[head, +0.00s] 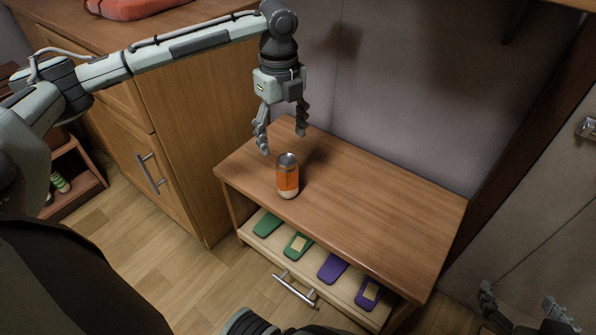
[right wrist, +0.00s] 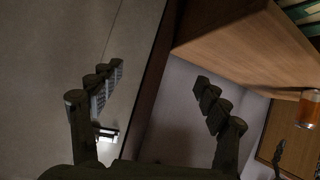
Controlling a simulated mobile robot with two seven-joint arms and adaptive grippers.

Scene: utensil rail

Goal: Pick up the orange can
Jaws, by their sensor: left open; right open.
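An orange can (head: 288,177) with a grey metal top and a pale base stands upright on the small wooden cabinet's top, near its left front edge. It also shows at the right edge of the right wrist view (right wrist: 309,109). My left gripper (head: 284,143) hangs open and empty, pointing down, above and just behind the can. It does not appear to touch the can. My right gripper (head: 526,309) is low at the bottom right of the head view, away from the can. In the right wrist view its fingers (right wrist: 160,95) are apart with nothing between them.
The small cabinet (head: 380,195) has an open drawer (head: 318,272) holding green and purple flat items. A taller wooden cabinet (head: 200,120) stands at left, with a red item (head: 130,8) on top. The small cabinet's top right of the can is clear.

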